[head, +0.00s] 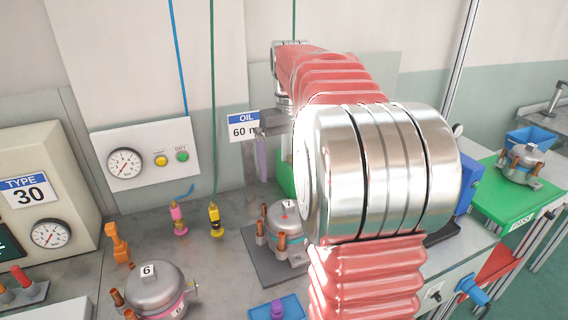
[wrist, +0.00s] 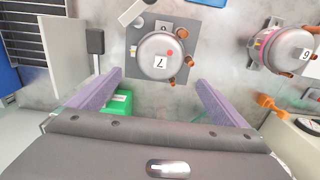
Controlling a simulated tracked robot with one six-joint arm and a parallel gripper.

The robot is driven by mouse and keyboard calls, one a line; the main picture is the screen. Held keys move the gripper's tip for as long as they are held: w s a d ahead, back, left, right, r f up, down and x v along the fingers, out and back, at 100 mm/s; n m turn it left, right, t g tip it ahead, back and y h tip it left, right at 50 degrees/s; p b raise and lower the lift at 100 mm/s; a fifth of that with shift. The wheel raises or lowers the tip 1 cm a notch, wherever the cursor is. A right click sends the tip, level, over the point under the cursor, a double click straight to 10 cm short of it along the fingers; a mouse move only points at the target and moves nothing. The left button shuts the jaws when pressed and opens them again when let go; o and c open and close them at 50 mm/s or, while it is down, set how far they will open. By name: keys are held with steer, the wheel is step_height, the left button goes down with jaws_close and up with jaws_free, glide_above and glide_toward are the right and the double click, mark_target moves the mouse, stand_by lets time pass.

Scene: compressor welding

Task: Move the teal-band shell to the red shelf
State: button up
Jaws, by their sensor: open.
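In the head view my gripper (head: 262,150) is partly hidden behind my arm. The red shelf (head: 498,264) shows at right, below the green one.
A pink-band shell marked 6 (head: 155,285) stands at left on the bench. A shell (head: 522,160) sits on the green shelf (head: 500,200). A blue tray (head: 290,308), yellow and pink fittings and an orange part stand nearby. My arm hides the middle of the bench.

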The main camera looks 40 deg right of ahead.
mark_target(289, 204)
stand_by(0.3)
step_height(289, 204, down, 14)
steer(key=shift+r, duration=0.1)
stand_by(0.7)
steer(key=shift+c, duration=0.6)
steer(key=shift+a, duration=0.1)
steer(key=c, duration=0.9)
stand_by(0.4)
steer(key=shift+r, duration=0.15)
steer(key=shift+s+r, duration=0.2)
steer(key=shift+r, duration=0.2)
jaws_close()
steer(key=shift+r, duration=0.1)
steer(key=shift+w+r, duration=0.1)
steer(key=shift+r, duration=0.45)
